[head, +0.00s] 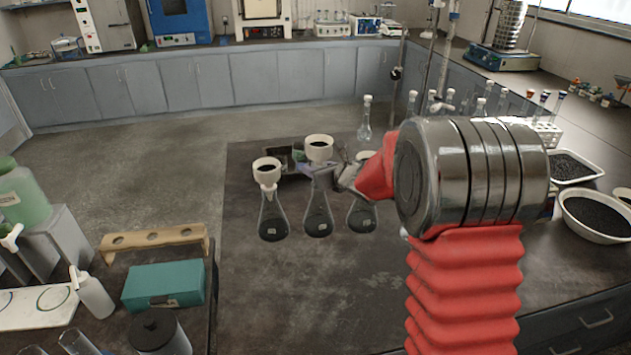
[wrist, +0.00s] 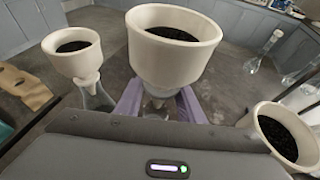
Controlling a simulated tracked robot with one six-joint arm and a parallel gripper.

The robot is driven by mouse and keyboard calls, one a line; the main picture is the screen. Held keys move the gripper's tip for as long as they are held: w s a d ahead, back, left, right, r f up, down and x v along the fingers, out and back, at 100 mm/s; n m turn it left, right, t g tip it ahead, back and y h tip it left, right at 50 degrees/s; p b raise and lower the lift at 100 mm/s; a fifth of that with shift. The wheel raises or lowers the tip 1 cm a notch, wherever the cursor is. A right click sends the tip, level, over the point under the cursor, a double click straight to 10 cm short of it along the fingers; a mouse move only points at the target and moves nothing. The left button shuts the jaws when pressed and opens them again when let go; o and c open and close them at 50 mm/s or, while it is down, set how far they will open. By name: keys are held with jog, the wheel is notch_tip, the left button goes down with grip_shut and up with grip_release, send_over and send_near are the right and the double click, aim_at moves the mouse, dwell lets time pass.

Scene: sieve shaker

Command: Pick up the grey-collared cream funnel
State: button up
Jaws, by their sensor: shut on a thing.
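Three cream funnels holding black grains stand in a row over glass flasks. My gripper (head: 325,176) is shut on the middle funnel (head: 319,148), below its cup. In the wrist view, its purple fingers (wrist: 158,105) lie on both sides of the stem under that funnel (wrist: 172,50). The left funnel (head: 267,168) sits on the left flask (head: 273,220). The right funnel (wrist: 285,135) is partly hidden in the head view.
The right flask (head: 361,216) stands close by. Several tall glass flasks (head: 365,120) stand behind to the right. A wooden rack (head: 155,240) and teal box (head: 163,286) are at left. White bowls of black grains (head: 597,215) are at right. The dark bench in front is clear.

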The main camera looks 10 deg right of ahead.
aim_at(317, 157)
jog(key=shift+r, duration=1.85)
